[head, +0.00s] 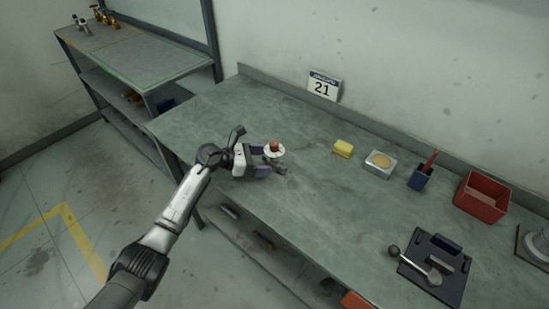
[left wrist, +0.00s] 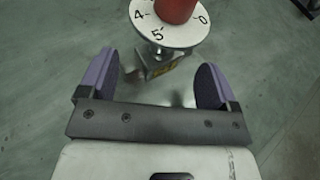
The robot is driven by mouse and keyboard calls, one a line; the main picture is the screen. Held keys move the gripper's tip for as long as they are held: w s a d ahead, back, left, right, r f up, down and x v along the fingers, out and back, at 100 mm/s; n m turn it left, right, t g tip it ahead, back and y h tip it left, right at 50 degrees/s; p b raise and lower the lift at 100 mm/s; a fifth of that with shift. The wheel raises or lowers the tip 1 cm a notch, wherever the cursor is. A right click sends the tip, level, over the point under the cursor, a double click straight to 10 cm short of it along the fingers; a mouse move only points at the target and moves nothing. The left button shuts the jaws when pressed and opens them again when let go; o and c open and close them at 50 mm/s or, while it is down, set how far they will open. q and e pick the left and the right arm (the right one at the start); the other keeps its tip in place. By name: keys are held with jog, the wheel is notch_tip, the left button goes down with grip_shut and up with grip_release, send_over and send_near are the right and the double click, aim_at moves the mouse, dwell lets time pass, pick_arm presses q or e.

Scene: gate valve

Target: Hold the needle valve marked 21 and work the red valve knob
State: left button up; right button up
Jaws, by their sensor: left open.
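The needle valve stands on the workbench in front of the sign marked 21 (head: 322,87). Its red knob (head: 274,145) sits on a round white dial (head: 276,153). In the left wrist view the red knob (left wrist: 175,9) is cut off at the top edge, and the white dial (left wrist: 177,33) shows the figures 4, 5 and 0. The metal valve body (left wrist: 160,66) shows below the dial. My left gripper (head: 268,162) is open, its purple fingers (left wrist: 153,78) apart and pointing at the valve body, with nothing gripped. My right gripper is not in view.
Right of the valve stand a yellow block (head: 343,148), a grey tin (head: 381,163), a blue holder (head: 420,178) and a red bin (head: 481,197). A shelf unit (head: 137,56) stands at the back left.

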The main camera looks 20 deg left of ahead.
aim_at(270, 161)
pick_arm(q)
jog(key=shift+f+b+x, duration=0.2)
jog(key=shift+b+x, duration=0.7)
jog(key=shift+x, duration=0.65)
jog(key=shift+c, duration=0.3)
